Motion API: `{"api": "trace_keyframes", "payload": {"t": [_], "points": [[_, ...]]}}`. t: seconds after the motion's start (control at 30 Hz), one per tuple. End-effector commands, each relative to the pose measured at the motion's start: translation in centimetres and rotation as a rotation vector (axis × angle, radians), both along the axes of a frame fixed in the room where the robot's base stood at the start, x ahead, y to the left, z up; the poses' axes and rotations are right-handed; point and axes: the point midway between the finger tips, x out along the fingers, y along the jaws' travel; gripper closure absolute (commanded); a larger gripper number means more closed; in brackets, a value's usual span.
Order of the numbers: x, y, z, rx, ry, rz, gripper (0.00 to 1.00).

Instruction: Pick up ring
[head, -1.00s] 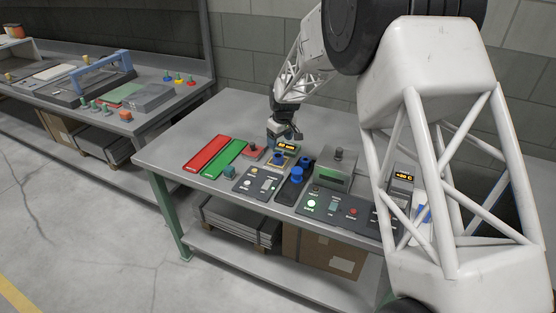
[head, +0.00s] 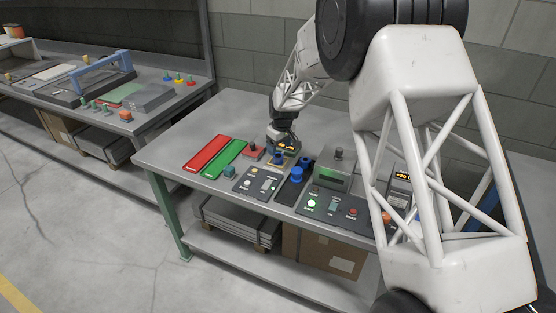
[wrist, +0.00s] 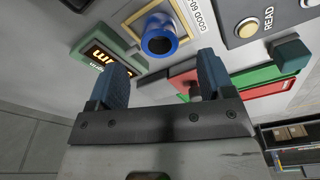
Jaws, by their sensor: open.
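The ring is a short blue cylinder with a dark round opening (wrist: 160,36). In the wrist view it sits on a tan-framed square beside a label reading "GOOD 60". It also appears as a small blue ring (head: 278,158) in the head view, near the small lit display. My gripper (wrist: 162,78) is open, with its two blue-grey fingers apart and nothing between them. The ring lies beyond the fingertips, roughly in line with the gap, and apart from them. In the head view my gripper (head: 283,139) is low over the bench, just behind the ring; its fingertips are hard to make out.
The lit display (wrist: 103,55) is close beside one finger. A red block (head: 252,151), a green tray (head: 226,159), a red tray (head: 207,154), a blue knob (head: 297,174) and a grey box (head: 334,172) crowd the bench. The bench's back left is clear.

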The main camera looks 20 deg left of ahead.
Motion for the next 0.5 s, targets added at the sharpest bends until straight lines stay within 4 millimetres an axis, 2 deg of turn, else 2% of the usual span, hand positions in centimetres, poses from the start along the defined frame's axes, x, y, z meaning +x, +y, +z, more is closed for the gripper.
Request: {"api": "trace_keyframes", "payload": {"t": [0.3, 0.5], "points": [[0.2, 0.4, -3.4, -0.001, 0.001, 0.0, 0.25], [0.2, 0.6, -4.4, 0.0, 0.0, 0.0, 0.25]]}}
